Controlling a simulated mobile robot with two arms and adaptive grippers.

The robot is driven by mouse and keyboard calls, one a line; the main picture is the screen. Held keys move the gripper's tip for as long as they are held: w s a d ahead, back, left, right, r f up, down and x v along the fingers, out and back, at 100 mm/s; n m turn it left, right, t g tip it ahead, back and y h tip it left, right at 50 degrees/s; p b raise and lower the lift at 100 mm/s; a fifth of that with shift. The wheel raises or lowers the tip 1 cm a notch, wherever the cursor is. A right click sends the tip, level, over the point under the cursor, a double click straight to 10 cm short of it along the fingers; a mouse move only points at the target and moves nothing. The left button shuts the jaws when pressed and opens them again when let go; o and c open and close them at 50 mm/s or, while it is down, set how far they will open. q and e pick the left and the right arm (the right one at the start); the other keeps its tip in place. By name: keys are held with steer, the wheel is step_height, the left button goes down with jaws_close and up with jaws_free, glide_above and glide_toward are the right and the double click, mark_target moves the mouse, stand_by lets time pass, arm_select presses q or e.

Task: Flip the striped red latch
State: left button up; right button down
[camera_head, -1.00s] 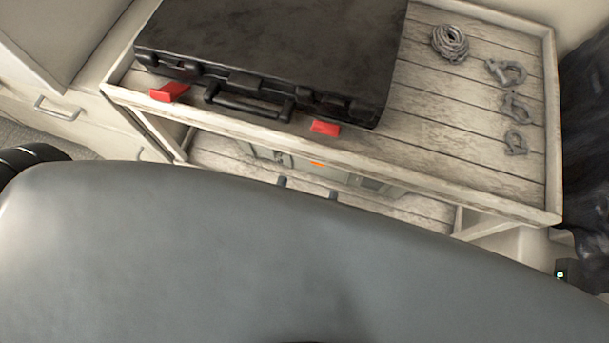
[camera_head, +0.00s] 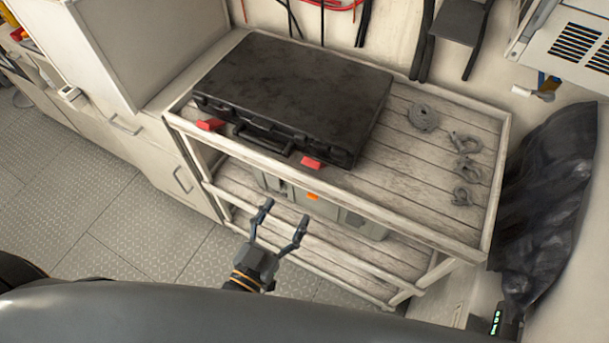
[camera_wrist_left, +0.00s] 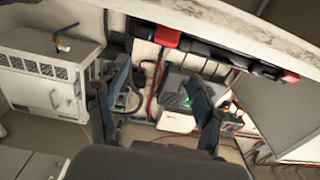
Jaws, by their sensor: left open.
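A black hard case (camera_head: 295,95) lies closed on the top shelf, its handle (camera_head: 264,140) facing me. It has two red latches on its front edge, a left one (camera_head: 210,124) and a right one (camera_head: 311,162). Stripes cannot be made out on either. My left gripper (camera_head: 285,212) is open and empty, in front of and below the right latch, apart from the case. In the left wrist view one red latch (camera_wrist_left: 167,36) shows above the open fingers (camera_wrist_left: 160,76), the other (camera_wrist_left: 290,77) farther right. My right gripper is not in view.
The wooden shelf unit (camera_head: 421,237) has a raised rim. Coiled rope (camera_head: 423,116) and several shackles (camera_head: 466,168) lie right of the case. A grey-green box (camera_head: 325,205) stands on the lower shelf. A dark bag (camera_head: 545,195) is at right. The floor (camera_head: 125,235) at left is clear.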

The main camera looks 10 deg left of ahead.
arm_select(q)
steer(key=p, duration=0.2)
glide_toward(310, 164)
steer(key=w, duration=0.3)
steer(key=x, duration=0.3)
steer(key=d+p+x, duration=0.1)
steer(key=x, duration=0.2)
steer(key=shift+s+f, duration=0.15)
steer(key=shift+w, duration=0.35)
steer(key=shift+w+d+f, duration=0.1)
steer(key=shift+w+d, duration=0.05)
steer(key=shift+w, duration=0.15)
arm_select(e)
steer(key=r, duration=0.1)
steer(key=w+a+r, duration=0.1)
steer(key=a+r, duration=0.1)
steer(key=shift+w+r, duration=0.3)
